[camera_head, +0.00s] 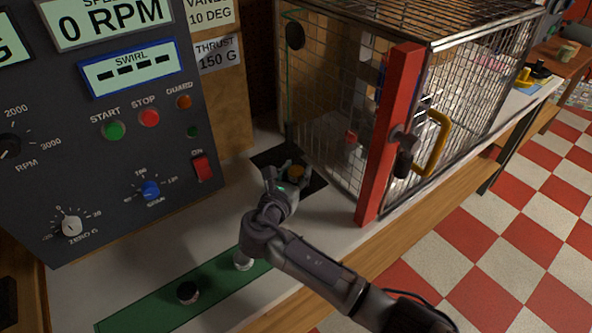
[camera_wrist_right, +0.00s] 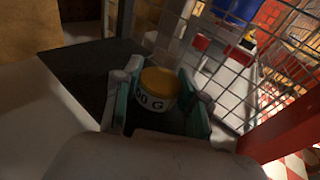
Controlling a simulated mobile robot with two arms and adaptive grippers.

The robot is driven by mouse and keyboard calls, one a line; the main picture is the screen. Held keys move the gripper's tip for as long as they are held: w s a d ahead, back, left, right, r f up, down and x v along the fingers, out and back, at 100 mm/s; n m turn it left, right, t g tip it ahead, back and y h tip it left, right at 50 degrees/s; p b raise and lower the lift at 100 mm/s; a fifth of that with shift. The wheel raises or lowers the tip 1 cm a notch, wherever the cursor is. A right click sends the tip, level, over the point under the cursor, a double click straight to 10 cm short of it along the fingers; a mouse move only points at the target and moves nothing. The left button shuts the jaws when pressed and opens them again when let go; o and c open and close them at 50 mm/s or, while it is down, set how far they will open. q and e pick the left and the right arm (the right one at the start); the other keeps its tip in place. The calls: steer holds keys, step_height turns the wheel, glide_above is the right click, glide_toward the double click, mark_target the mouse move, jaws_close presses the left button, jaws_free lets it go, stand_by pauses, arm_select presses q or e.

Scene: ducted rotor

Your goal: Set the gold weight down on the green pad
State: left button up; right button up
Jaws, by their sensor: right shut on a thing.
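The gold weight (camera_head: 297,172) is a small cylinder with a gold top. In the right wrist view the gold weight (camera_wrist_right: 160,80) shows a white side label whose visible part reads "0 G". My right gripper (camera_head: 292,177) is shut on it, over the black mat beside the cage; whether the weight touches the mat is unclear. The fingers of my right gripper (camera_wrist_right: 160,100) stand on both sides of the weight. The green pad (camera_head: 145,312) is a long strip at the front of the bench, nearer than the gripper. My left gripper is not in view.
A black weight (camera_head: 187,291) and a silver one (camera_head: 243,262) stand on the green pad. The control panel (camera_head: 100,130) rises at left. The wire cage (camera_head: 330,110) with a red post (camera_head: 390,140) and yellow handle (camera_head: 436,143) stands close right of the gripper.

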steer(key=o, duration=1.2)
steer(key=shift+f, duration=0.1)
